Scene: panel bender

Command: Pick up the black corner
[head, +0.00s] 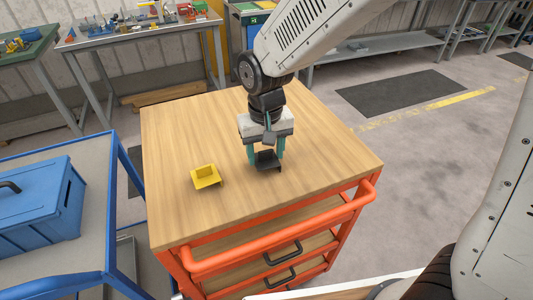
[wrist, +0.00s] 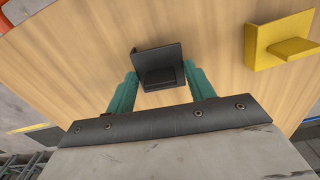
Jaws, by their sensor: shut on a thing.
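The black corner (head: 267,160) is a small dark angled bracket over the wooden top of the orange cart. My gripper (head: 265,158) points down with its teal fingers on either side of the black corner, shut on it. In the wrist view the black corner (wrist: 159,68) sits between the teal fingertips (wrist: 162,82). I cannot tell whether it still touches the wood.
A yellow corner (head: 205,177) lies on the wooden top (head: 190,130) to the left of my gripper. The orange cart rail (head: 290,235) runs along the near edge. A blue toolbox (head: 40,205) stands on a blue cart at left. The wood around is otherwise clear.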

